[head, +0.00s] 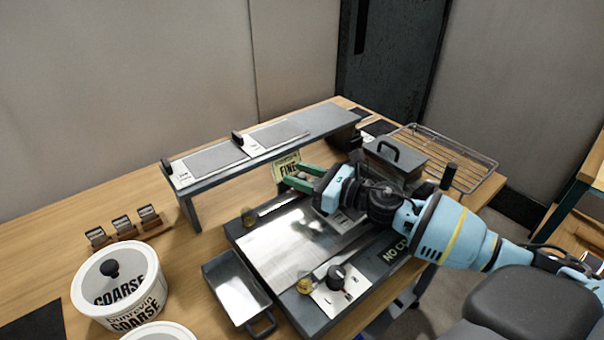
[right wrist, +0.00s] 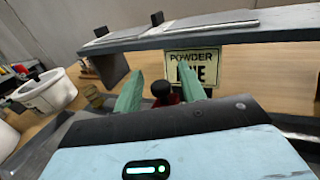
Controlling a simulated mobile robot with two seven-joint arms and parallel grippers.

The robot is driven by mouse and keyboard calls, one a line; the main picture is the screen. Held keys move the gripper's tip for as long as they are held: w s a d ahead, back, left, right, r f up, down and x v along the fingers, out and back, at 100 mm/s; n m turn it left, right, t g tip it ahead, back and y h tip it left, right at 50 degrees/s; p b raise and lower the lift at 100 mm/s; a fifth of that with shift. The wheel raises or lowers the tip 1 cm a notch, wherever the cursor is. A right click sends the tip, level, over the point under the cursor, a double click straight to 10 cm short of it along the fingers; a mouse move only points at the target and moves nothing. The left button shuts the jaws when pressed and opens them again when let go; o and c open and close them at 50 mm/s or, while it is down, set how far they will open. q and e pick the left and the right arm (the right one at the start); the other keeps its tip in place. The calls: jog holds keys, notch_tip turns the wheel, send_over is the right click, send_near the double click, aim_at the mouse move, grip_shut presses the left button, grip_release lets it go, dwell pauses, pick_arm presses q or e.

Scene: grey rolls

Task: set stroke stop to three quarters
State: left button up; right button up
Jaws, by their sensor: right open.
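My right gripper (head: 288,176) is open above the back edge of the flat machine (head: 235,228), beside the yellow "FINE" sign. In the right wrist view its green fingers (right wrist: 160,78) stand apart. A black knob with a reddish base (right wrist: 163,92) shows between them; I cannot tell whether they touch it. On the machine's front corner a black dial knob (head: 337,277) sits on a white marked plate. Two small black levers (head: 238,138) stand on white scale plates on the raised shelf. No readable label shows which one is the stroke stop. My left gripper is out of view.
A white "COARSE" pot (head: 118,290) and a metal scoop tray (head: 238,292) stand at front left. The raised grey shelf (head: 320,122) runs behind the machine. A lidded grey box (head: 398,160) and a wire rack (head: 452,150) stand at right.

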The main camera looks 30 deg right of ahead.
grip_shut()
dwell(0.3)
